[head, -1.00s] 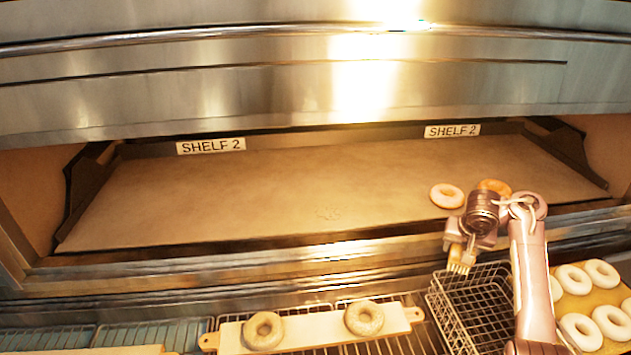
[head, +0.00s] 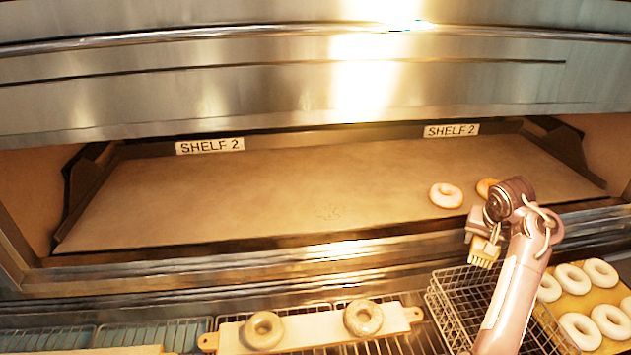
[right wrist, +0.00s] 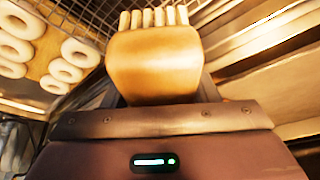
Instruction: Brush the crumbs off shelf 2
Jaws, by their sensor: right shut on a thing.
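Shelf 2 (head: 230,190) is a wide flat tan deck inside the open oven, with two labels reading SHELF 2 along its back edge. My right gripper (head: 483,238) is shut on a brush (head: 485,252) with pale bristles, held above the wire basket in front of the oven's right side. The brush fills the middle of the right wrist view (right wrist: 155,62), bristles pointing away from the gripper. My left gripper is not in view.
Two bagels sit at the shelf's right: a pale one (head: 446,195) and a browner one (head: 487,188) partly behind my arm. A wire basket (head: 450,305) stands below, beside a board of pale rings (head: 590,290). Another board (head: 316,327) holds two bagels on the rack. The shelf's left is clear.

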